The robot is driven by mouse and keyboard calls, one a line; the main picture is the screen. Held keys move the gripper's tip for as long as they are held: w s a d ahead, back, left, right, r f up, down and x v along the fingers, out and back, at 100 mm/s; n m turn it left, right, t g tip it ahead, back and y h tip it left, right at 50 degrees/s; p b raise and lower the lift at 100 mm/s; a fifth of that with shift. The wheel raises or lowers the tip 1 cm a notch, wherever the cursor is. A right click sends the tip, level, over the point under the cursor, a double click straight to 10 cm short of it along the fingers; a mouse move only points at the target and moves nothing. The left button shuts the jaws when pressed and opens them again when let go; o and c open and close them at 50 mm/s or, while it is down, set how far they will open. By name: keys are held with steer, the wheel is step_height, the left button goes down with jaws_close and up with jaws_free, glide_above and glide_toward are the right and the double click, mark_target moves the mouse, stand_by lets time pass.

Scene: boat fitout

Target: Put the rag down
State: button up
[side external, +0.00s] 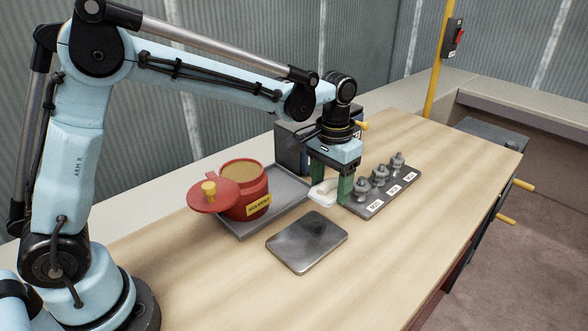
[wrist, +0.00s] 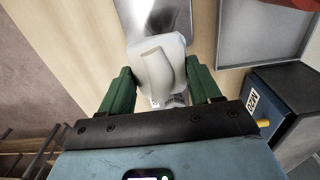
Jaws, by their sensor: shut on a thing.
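My gripper (side external: 331,190) points down over the bench, between the grey tray and the rack of fittings. Its two green fingers are shut on a white rag (side external: 321,193). In the wrist view the rag (wrist: 158,75) is bunched between the fingers (wrist: 160,88), with a folded part standing up and a flatter part spread beyond. The rag hangs at or just above the bench top; I cannot tell whether it touches. A flat square metal plate (side external: 306,242) lies bare on the bench in front of the gripper and also shows in the wrist view (wrist: 158,16).
A rack (side external: 376,201) with several grey fittings is close right of the gripper. A dark box (side external: 290,147) stands behind. The bench's front (side external: 380,275) is clear.

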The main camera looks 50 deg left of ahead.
steer(key=s+d+r, duration=0.2)
steer(key=s+d, duration=1.5)
steer(key=d, duration=0.3)
glide_above(360, 290)
step_height(360, 290, down, 7)
steer(key=shift+w+f, duration=0.1)
steer(key=shift+f, duration=1.95)
steer(key=shift+f, duration=0.1)
steer(key=o, duration=1.1)
